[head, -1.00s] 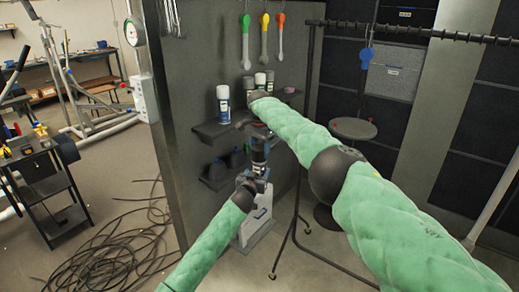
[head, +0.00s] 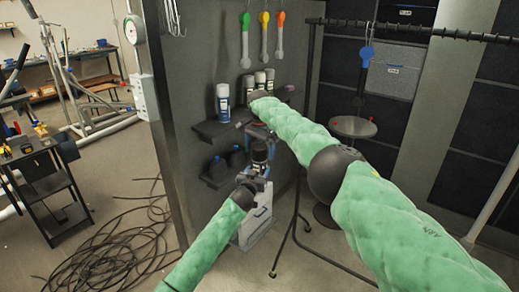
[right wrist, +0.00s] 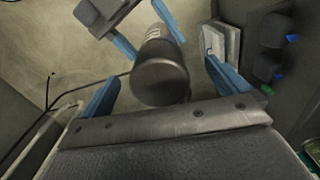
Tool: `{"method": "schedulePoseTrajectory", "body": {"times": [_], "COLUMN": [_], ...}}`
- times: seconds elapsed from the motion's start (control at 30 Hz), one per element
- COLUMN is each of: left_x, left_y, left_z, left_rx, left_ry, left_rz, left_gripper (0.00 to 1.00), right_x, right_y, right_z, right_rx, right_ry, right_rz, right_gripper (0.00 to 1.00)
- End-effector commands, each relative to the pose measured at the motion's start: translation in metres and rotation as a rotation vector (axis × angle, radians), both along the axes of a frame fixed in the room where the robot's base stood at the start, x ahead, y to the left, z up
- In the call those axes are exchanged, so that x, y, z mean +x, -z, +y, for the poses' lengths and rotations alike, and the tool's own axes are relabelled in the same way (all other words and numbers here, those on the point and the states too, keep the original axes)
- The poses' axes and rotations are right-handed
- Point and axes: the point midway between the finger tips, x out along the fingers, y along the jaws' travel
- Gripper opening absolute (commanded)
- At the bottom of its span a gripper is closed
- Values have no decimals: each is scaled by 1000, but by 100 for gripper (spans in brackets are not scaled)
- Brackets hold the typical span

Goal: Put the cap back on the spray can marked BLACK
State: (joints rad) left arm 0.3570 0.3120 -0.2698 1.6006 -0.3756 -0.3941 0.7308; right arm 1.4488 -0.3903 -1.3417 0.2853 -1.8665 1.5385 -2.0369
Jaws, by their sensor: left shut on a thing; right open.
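A dark spray can (head: 260,152) stands roughly upright in my left gripper (head: 257,172), below the shelf front. Its label is too small to read. In the right wrist view, a dark round end, which looks like the cap (right wrist: 160,82), is on top of the can (right wrist: 158,45), lined up with it. The blue fingers of my left gripper (right wrist: 146,30) are shut around the can's body. My right gripper (right wrist: 162,70) is open, its blue fingers apart on either side of the dark top. In the head view the right gripper (head: 258,132) is just above the can.
Several spray cans (head: 223,103) stand on the upper shelf (head: 215,131) behind my grippers. Dark bottles (head: 217,168) stand on the lower shelf. A metal clothes rack (head: 311,60) and a round stool (head: 353,127) are to the right. Coiled cable (head: 120,235) lies on the floor at left.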

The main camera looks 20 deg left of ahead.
Motion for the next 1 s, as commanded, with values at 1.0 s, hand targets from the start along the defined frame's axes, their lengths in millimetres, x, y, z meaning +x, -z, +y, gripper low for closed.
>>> {"method": "schedulePoseTrajectory", "body": {"times": [1.0], "left_x": [0], "left_y": [-1], "left_z": [0], "left_rx": [0], "left_ry": [0], "left_rz": [-1], "left_gripper": [22], "right_x": [0], "right_y": [-25], "right_z": [0], "right_rx": [0], "right_ry": [0], "right_rz": [-1], "right_gripper": [100]}}
